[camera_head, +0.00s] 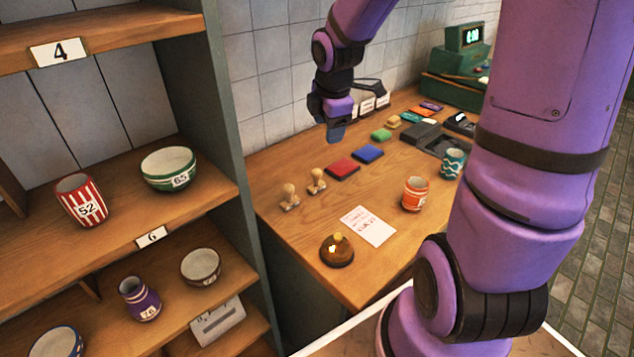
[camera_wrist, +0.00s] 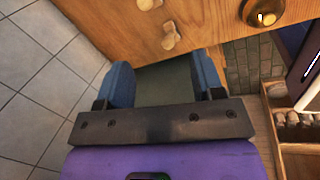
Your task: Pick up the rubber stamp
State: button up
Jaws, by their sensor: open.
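Two wooden rubber stamps with round knobs stand on the table near its left edge, one at the left (camera_head: 290,197) and one just right of it (camera_head: 317,182). Both also show at the top of the wrist view, one nearer the fingers (camera_wrist: 171,37) and one cut by the top edge (camera_wrist: 147,4). My gripper (camera_head: 336,132) hangs above the back of the table, near the tiled wall. Its blue fingers (camera_wrist: 162,80) are spread with nothing between them. The stamps lie beyond the fingertips, untouched.
A red ink pad (camera_head: 342,167) and a blue one (camera_head: 368,154) lie right of the stamps. A bell (camera_head: 337,250), a paper (camera_head: 368,226) and an orange cup (camera_head: 415,193) stand in front. A shelf unit (camera_head: 222,110) with bowls and cups borders the table at left.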

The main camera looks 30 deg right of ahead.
aim_at(317, 170)
jog(key=shift+w+d+f+n+y, duration=0.3)
jog(key=shift+w+f+n, duration=0.7)
jog(key=shift+f, duration=1.45)
jog(key=shift+w+d+f+n+y, duration=0.3)
jog(key=shift+w+f+n, duration=0.7)
jog(key=shift+f, duration=1.4)
jog(key=shift+w+d+f+n+y, duration=0.3)
jog(key=shift+w+f+n, duration=0.7)
jog(key=shift+f, duration=1.45)
jog(key=shift+w+d+x, duration=0.1)
jog(key=shift+w+x, duration=0.1)
jog(key=shift+x, duration=1.1)
jog(key=shift+w+d+x, duration=0.15)
jog(key=shift+x, duration=1.2)
jog(key=c, duration=1)
